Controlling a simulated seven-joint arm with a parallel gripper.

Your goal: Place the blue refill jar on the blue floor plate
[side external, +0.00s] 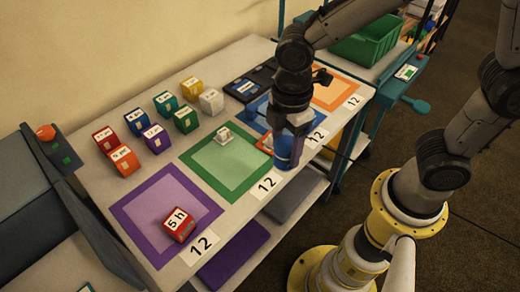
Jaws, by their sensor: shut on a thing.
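My gripper (287,130) points down and is shut on the blue refill jar (286,152), an upright blue cylinder. The jar appears near the front edge of the table, between the green and orange squares. I cannot tell its exact height above the table. The blue floor plate (257,107) is a blue square behind and partly hidden by my gripper and arm. The jar overlaps its near side in the picture; I cannot tell whether they touch.
A small white item sits on the green square (239,188). A red block (178,225) marked "5 h" sits on the purple square (132,208). An orange-red item (265,143) lies beside the jar. Several coloured blocks stand at the back left. The orange square (350,93) looks empty.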

